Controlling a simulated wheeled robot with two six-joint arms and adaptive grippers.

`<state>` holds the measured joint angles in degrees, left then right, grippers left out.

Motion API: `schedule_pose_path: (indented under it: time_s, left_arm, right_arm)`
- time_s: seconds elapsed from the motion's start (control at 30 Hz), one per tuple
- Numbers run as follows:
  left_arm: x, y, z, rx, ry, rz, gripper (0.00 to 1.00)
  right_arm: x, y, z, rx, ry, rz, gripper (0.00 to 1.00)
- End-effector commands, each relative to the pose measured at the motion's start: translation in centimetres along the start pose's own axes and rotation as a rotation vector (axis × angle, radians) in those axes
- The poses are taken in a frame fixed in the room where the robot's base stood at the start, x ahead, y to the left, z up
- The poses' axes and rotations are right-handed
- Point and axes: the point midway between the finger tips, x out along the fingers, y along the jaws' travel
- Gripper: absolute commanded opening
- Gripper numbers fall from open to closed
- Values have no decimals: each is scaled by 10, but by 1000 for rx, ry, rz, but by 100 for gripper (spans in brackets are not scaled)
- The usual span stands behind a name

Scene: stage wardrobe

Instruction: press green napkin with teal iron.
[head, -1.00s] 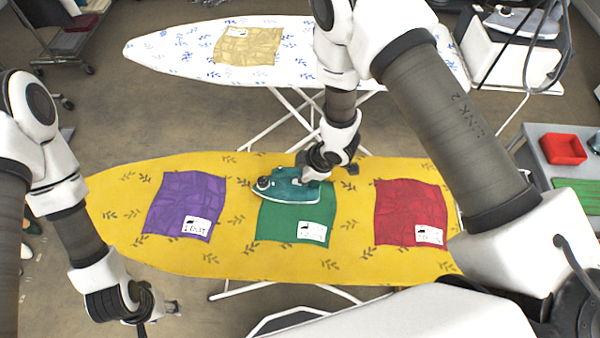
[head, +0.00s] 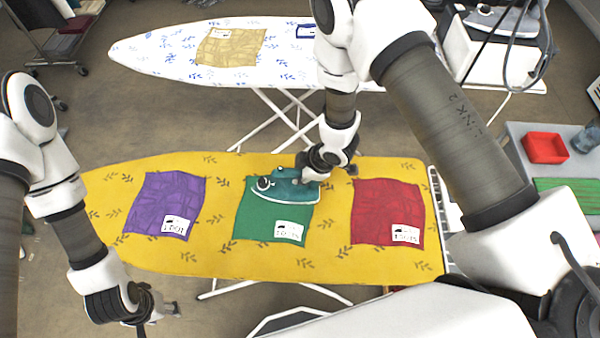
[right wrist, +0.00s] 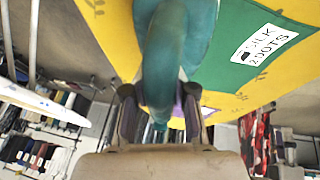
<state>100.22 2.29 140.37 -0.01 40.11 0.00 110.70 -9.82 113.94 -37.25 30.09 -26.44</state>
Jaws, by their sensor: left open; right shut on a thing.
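The green napkin (head: 257,221) lies flat in the middle of the yellow ironing board, with a white label at its lower right corner. The teal iron (head: 287,192) is over the napkin's upper part, its nose to the left; I cannot tell whether its soleplate touches the cloth. My right gripper (head: 308,177) is shut on the iron's handle. The handle (right wrist: 166,55) fills the middle of the right wrist view, between the fingers. In that view the label (right wrist: 264,44) reads "SILK 2 DOTS". My left gripper (head: 172,309) is open and empty, off the board's front left edge.
A purple napkin (head: 162,200) lies left of the green one and a red napkin (head: 385,210) right of it, on the yellow board (head: 215,257). Behind stands a white board (head: 160,55) with a tan napkin (head: 232,47). A grey table (head: 520,165) at right holds a red tray (head: 545,148).

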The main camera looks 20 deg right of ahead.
Motion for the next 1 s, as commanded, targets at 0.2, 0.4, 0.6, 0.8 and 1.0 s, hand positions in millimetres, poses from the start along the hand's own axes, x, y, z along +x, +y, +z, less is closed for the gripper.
schedule_pose_path:
  time_s: [0.2,0.4,0.6,0.8,1.0]
  left_arm:
    - [-17,0,0,0,1,0,50]
    - [-28,0,0,0,1,0,50]
    - [-39,0,0,0,1,0,50]
    - [-50,0,0,0,1,0,50]
    - [-59,0,0,0,1,0,50]
  right_arm:
    - [-46,12,-19,2,1,6,0]
    - [-56,14,-22,6,-1,5,0]
    - [-68,17,-27,9,-1,6,0]
    - [-80,21,-31,12,-2,7,0]
    - [-90,23,-35,15,-3,8,0]
